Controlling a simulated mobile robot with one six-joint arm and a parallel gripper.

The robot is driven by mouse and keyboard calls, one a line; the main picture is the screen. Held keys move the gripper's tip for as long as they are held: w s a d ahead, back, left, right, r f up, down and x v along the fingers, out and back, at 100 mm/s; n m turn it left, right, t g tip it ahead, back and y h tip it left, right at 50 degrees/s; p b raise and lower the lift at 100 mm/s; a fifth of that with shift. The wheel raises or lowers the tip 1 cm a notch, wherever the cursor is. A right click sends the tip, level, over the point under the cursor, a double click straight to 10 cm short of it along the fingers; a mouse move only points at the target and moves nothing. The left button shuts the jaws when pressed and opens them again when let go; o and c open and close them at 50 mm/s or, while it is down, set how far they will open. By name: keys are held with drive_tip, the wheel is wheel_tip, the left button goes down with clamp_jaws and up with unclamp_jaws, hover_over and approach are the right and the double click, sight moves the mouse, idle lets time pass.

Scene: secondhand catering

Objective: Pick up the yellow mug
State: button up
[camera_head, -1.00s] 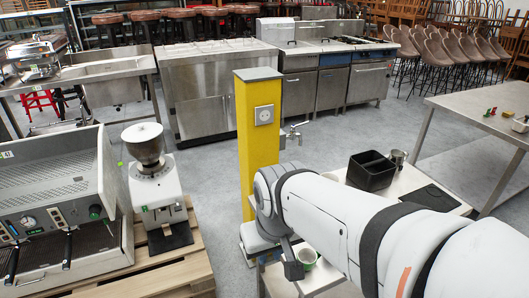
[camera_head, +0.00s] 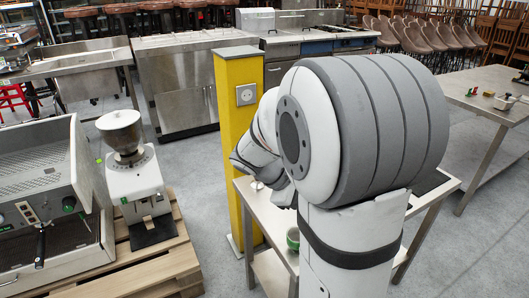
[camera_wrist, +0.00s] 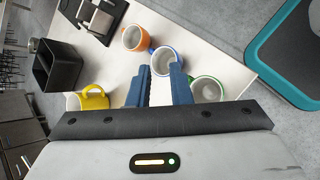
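The yellow mug (camera_wrist: 90,99) stands on the pale table (camera_wrist: 115,73) at the left in the wrist view, its handle toward the upper right. My gripper (camera_wrist: 160,68) is open and empty; its two blue fingers point into the table, to the right of the yellow mug and apart from it. A blue mug (camera_wrist: 152,52) shows just beyond the fingertips, with an orange mug (camera_wrist: 126,45) beyond it. A green mug (camera_wrist: 222,94) is to the right of the fingers; a green-rimmed mug (camera_head: 291,240) shows in the head view. There my arm hides the gripper and the yellow mug.
A black bin (camera_wrist: 47,75) and a metal and black item (camera_wrist: 93,22) share the table. In the head view a yellow post (camera_head: 229,120) stands beside the table. A coffee grinder (camera_head: 133,180) and espresso machine (camera_head: 35,175) are at left.

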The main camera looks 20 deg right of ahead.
drive_tip(key=w+d+f+n+t+h+b, duration=0.1)
drive_tip(key=w+d+f+n+h+b, duration=0.1)
drive_tip(key=w, duration=0.4)
drive_tip(key=w+d+f+n+t+h+b, duration=0.1)
drive_tip(key=w+d+f+n+h+b, duration=0.2)
drive_tip(key=w+d+f+n+h, duration=0.1)
drive_tip(key=w+d+f+n+t+h+b, duration=0.1)
drive_tip(key=w+d+f+n+h+b, duration=0.1)
drive_tip(key=w+d+f+n, duration=0.3)
drive_tip(key=shift+w+d+f+h, duration=0.35)
drive_tip(key=shift+w+f, duration=0.2)
drive_tip(key=shift+w, duration=0.15)
drive_tip(key=shift+w+d+f+h, duration=0.35)
drive_tip(key=shift+w+f, duration=0.2)
drive_tip(key=shift+w, duration=0.15)
drive_tip(key=shift+w+d+n+t, duration=0.1)
drive_tip(key=shift+d+n+t, duration=0.2)
drive_tip(key=shift+d, duration=0.1)
drive_tip(key=d, duration=0.4)
drive_tip(key=d+b, duration=0.1)
drive_tip(key=d, duration=0.2)
drive_tip(key=shift+w+r, duration=0.15)
drive_tip(key=shift+r, duration=0.2)
clamp_jaws()
